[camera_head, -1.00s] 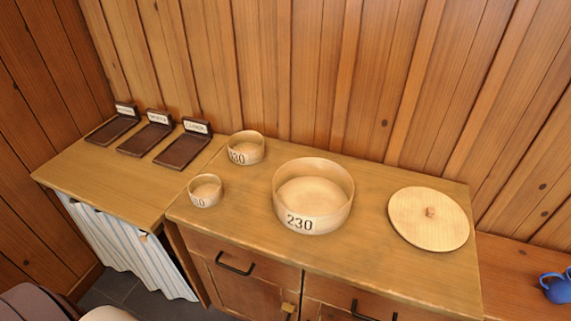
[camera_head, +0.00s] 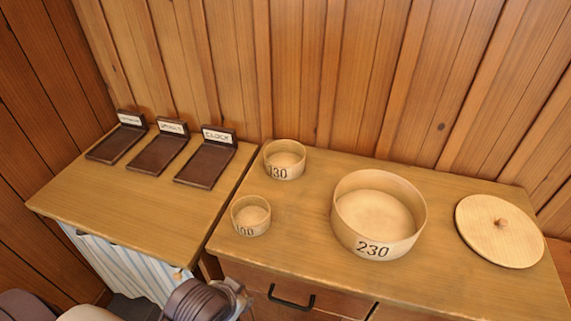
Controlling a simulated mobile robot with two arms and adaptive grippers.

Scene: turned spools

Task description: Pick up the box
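Three round, open wooden boxes stand on the right wooden cabinet top. The large box (camera_head: 374,247), marked 230, is in the middle. A smaller box (camera_head: 284,172), marked 130, stands at the back left of it. The smallest box (camera_head: 250,229), which seems marked 100, stands near the cabinet's left edge. All are upright and look empty. A round wooden lid (camera_head: 500,232) with a knob lies to the right of the large box. My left gripper (camera_head: 235,297) is partly in view at the bottom, below and in front of the smallest box; its fingers are unclear. My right gripper is out of view.
Three dark wooden trays with labels stand on the left counter (camera_head: 110,205): one at left (camera_head: 112,146), one in the middle (camera_head: 155,155), one at right (camera_head: 203,165). A striped curtain (camera_head: 130,272) hangs below. A plank wall closes the back. The cabinet top (camera_head: 310,235) has bare room between the boxes.

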